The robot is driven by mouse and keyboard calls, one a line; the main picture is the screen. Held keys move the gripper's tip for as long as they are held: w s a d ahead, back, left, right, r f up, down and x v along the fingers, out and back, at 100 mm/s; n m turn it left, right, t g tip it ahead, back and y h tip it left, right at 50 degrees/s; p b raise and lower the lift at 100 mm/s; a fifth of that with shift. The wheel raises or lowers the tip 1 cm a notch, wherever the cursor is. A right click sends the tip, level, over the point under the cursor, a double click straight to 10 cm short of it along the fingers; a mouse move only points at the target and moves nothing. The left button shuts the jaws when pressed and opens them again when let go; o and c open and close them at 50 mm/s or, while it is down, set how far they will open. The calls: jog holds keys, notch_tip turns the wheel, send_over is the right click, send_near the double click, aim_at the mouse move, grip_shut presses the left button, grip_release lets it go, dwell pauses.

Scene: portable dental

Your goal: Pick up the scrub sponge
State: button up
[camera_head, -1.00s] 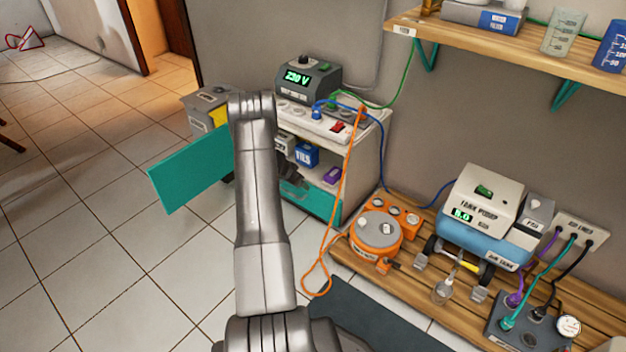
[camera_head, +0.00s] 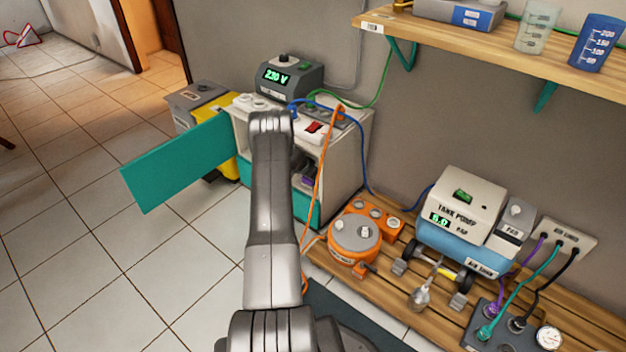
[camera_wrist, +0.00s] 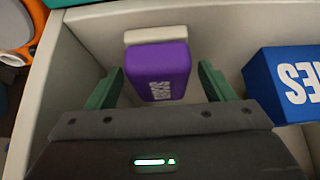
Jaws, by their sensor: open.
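The scrub sponge is a purple block (camera_wrist: 158,72) with a pale layer at its far side and white lettering. It lies in a light-walled compartment (camera_wrist: 72,75) in the wrist view. My gripper (camera_wrist: 161,80) is open, with one green finger on each side of the sponge. I cannot tell whether the fingers touch it. My arm hides much of the cabinet's inside and my gripper in that view.
A blue box with white letters (camera_wrist: 283,84) stands just right of my gripper. The teal door (camera_head: 180,162) hangs open at left. An orange cable (camera_head: 318,190) runs down the cabinet's front. The orange device (camera_head: 354,238) and tank pump (camera_head: 462,210) stand right.

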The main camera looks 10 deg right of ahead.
jog(key=c, duration=1.1)
jog(key=shift+o, duration=0.2)
jog(key=shift+r, duration=0.1)
jog(key=shift+s+a+r, duration=0.25)
jog(key=shift+a+r, duration=0.1)
jog(key=shift+r, duration=0.15)
jog(key=s+a+r+p, duration=0.1)
jog(key=s+a+r, duration=0.6)
jog(key=a, duration=0.3)
jog(key=shift+s+a, duration=0.2)
jog(key=shift+s, duration=0.35)
